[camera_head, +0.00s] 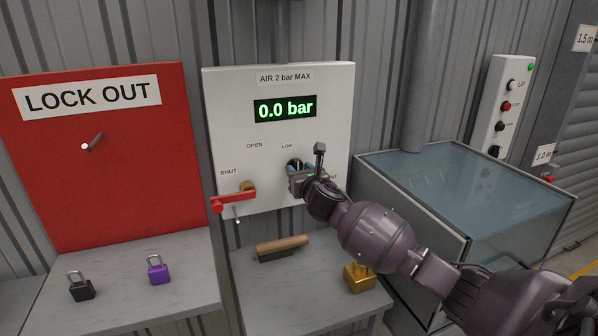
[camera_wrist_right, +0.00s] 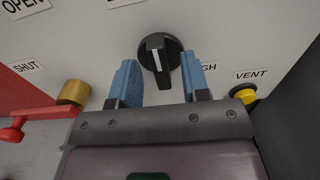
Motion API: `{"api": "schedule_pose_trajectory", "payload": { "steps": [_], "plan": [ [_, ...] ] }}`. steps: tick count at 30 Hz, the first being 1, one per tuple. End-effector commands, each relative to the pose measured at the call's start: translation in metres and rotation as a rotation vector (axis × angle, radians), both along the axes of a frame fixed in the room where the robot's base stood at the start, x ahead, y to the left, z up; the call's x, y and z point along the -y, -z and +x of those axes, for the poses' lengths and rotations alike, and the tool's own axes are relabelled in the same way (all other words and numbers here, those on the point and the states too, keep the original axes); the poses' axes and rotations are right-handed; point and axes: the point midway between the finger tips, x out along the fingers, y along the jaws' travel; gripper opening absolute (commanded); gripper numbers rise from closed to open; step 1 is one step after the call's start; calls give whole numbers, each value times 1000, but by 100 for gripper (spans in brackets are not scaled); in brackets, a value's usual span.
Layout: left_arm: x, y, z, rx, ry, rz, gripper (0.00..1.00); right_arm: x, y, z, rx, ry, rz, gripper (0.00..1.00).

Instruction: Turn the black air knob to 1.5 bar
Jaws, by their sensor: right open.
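The black air knob (camera_wrist_right: 160,55) is on the pale panel (camera_head: 230,110), with a white mark on its face, in the right wrist view. My right gripper (camera_wrist_right: 162,82) is open, its blue fingers on either side of the knob's lower part. I cannot tell whether they touch it. In the head view my right gripper (camera_head: 296,165) covers most of the knob. The display (camera_head: 285,108) reads 0.0 bar. My left gripper is not in view.
A red lever (camera_head: 232,201) on a brass valve (camera_wrist_right: 74,93) sits left of the knob. A yellow vent button (camera_wrist_right: 244,94) is at its right. A brush (camera_head: 282,247) and padlocks, black (camera_head: 80,287), purple (camera_head: 158,271) and brass (camera_head: 358,280), lie below. A glass-topped box (camera_head: 470,190) stands right.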

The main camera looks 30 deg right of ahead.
Motion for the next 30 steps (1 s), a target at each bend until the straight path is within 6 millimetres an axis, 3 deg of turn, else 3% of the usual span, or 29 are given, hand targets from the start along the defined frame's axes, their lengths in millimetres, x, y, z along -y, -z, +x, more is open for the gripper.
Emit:
{"api": "schedule_pose_trajectory", "payload": {
  "steps": [12, 14, 21, 30],
  "plan": [
    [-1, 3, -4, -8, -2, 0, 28, 1, 0, 7, 1, -1, 1, 43],
    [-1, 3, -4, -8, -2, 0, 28, 1, 0, 7, 1, -1, 1, 36],
    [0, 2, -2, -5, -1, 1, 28, 1, 0, 7, 1, -1, 0, 0],
    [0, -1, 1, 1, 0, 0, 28, 1, -1, 7, 5, -1, 22, 0]
  ]
}}
